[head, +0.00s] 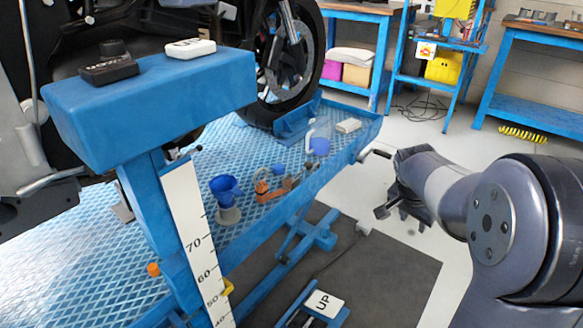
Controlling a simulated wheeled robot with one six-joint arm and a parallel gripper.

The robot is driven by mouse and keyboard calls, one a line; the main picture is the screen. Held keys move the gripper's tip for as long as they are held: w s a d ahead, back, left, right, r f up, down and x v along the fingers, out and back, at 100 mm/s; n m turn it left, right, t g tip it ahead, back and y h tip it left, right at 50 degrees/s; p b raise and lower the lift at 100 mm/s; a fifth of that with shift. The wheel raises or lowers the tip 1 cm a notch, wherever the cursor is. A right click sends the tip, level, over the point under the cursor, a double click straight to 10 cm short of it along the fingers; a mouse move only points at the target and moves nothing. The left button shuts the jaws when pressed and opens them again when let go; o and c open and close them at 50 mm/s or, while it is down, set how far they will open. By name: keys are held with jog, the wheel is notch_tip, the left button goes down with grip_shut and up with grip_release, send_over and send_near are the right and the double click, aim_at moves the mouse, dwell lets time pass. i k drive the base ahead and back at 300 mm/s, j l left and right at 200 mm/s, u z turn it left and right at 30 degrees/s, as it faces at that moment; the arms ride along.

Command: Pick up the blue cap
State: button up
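A round blue piece (320,146) sits beside a white upright part near the platform's far right end and looks most like the blue cap. A larger blue funnel-shaped piece (225,187) stands on a pale grey base farther left. I cannot tell for certain which is the cap. My gripper (392,210) is to the right of the platform, outside its edge and above the floor, apart from both. Its fingers are dark and partly seen, so their opening is unclear. I see nothing held in it.
An orange tool (272,188) lies between the blue items. A white block (348,126) is near the platform's far corner. A crank handle (375,153) sticks out from the platform edge. A motorcycle wheel (290,60) stands behind. Pale floor is free to the right.

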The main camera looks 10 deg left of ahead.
aim_at(278, 169)
jog(key=i+l+z, duration=0.35)
jog(key=l, duration=0.15)
jog(key=i+l+z, duration=0.2)
jog(key=l+z, duration=0.15)
jog(key=i+l+z, duration=0.35)
jog(key=i+l+u, duration=0.1)
jog(key=i+u, duration=0.4)
jog(key=i+l+u, duration=0.25)
jog(key=i+u, duration=0.35)
jog(key=u, duration=0.35)
jog(key=i+u, duration=0.15)
jog(key=u, duration=0.35)
jog(key=i+u, duration=0.1)
jog(key=u, duration=0.35)
jog(key=i+l+u, duration=0.1)
jog(key=u, duration=0.4)
jog(key=i+l+u, duration=0.1)
jog(key=i+u, duration=0.15)
jog(key=u, duration=0.15)
jog(key=i+l+u, duration=0.15)
jog(key=u, duration=0.25)
jog(key=i+l+u, duration=0.25)
jog(key=u, duration=0.15)
